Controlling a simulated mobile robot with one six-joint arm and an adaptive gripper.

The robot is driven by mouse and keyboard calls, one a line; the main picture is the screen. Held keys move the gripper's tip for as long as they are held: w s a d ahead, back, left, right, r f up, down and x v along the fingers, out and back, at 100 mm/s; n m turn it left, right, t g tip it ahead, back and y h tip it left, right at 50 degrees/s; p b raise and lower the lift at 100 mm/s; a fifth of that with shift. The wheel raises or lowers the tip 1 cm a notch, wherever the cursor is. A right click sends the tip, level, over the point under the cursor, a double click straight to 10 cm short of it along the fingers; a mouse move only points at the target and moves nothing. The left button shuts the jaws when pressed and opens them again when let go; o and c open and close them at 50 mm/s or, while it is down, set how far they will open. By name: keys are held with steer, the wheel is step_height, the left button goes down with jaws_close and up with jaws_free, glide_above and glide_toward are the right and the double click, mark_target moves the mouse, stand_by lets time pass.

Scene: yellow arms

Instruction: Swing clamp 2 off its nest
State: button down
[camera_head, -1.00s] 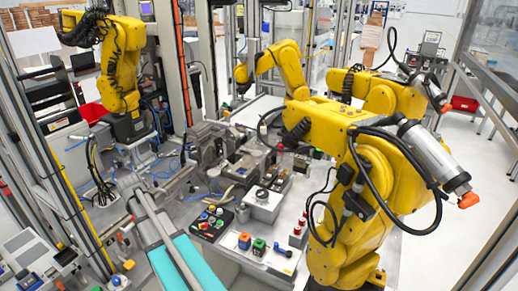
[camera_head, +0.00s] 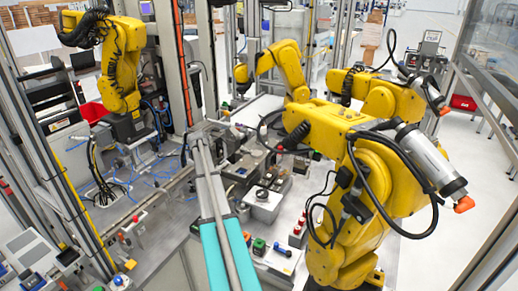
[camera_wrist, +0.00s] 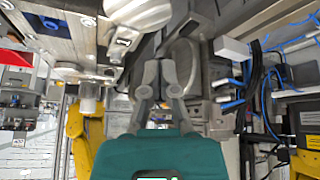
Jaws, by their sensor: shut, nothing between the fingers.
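My gripper (camera_wrist: 159,70) is shut and empty in the wrist view, its two grey fingertips close together in front of grey metal fixture parts. A pale rounded metal part (camera_wrist: 140,14) lies just beyond the fingers; I cannot tell whether it is clamp 2. In the head view my teal-sleeved arm reaches up the picture over the bench, its far end beside the grey machine block (camera_head: 226,138). No clamp or nest can be surely told by number there.
A large yellow robot arm (camera_head: 352,130) stands close at the right, another yellow arm (camera_head: 122,75) at the back left. Blue cables (camera_wrist: 240,85) hang at the wrist view's right.

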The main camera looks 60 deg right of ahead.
steer(key=s+d+r+m+h, duration=0.1)
steer(key=s+d, duration=0.1)
steer(key=d, duration=0.5)
steer(key=s+d+r+m, duration=0.1)
steer(key=s+d, duration=0.2)
steer(key=d, duration=0.4)
steer(key=m+h, duration=0.1)
steer(key=m, duration=0.1)
glide_above(251, 152)
steer(key=s+d, duration=0.1)
steer(key=s, duration=0.1)
steer(key=shift+d+r+g+p, duration=0.15)
steer(key=shift+r+g+p, duration=0.25)
steer(key=shift+p, duration=0.05)
steer(key=shift+s+d+h, duration=0.3)
steer(key=shift+s+d, duration=0.05)
steer(key=shift+d, duration=0.1)
steer(key=shift+f, duration=0.1)
steer(key=b+x, duration=0.7)
steer(key=x, duration=0.3)
steer(key=shift+b, duration=0.4)
steer(key=shift+s+a, duration=0.2)
steer(key=shift+a, duration=0.85)
steer(key=shift+s+a, duration=0.2)
steer(key=shift+a, duration=0.8)
